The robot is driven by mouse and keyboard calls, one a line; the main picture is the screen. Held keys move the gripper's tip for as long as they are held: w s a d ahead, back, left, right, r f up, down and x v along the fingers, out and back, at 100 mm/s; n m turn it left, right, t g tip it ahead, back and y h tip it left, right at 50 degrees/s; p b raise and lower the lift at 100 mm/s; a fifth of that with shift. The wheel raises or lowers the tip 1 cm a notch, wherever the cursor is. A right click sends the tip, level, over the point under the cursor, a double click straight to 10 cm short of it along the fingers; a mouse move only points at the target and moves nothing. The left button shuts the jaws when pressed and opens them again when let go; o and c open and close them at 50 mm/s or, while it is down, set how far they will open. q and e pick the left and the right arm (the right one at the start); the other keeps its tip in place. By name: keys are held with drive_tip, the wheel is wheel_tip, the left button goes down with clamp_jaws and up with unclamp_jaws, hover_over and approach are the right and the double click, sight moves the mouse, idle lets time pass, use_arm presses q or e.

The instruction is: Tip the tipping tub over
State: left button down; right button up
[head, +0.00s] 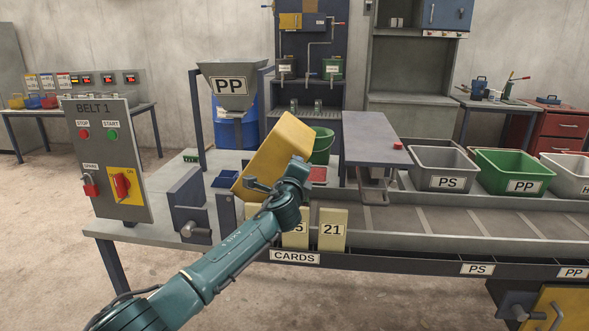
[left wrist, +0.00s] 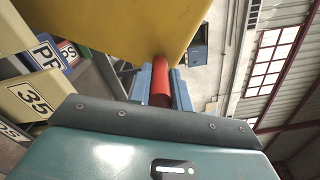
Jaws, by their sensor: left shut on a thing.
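The yellow tipping tub (head: 275,150) stands strongly tilted above the left part of the grey bench in the head view. Its yellow side (left wrist: 120,25) fills the top of the left wrist view. My left gripper (head: 258,186) is at the tub's lower front. In the left wrist view its blue fingers are shut around a red handle (left wrist: 160,82) beside the tub's side. The inside of the tub is hidden. My right gripper is in neither view.
A BELT 1 panel (head: 108,160) stands to the left and a dark vise-like block (head: 188,205) is beside my arm. Number cards (head: 332,230) stand in front, just below my gripper. A green bucket (head: 322,147) is behind the tub. A raised grey plate (head: 372,140) is to the right.

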use_arm(q)
drive_tip(key=shift+d+f, duration=0.1)
drive_tip(key=c, duration=1.3)
unclamp_jaws()
drive_tip(key=s+a, duration=0.1)
drive_tip(key=s, duration=1.2)
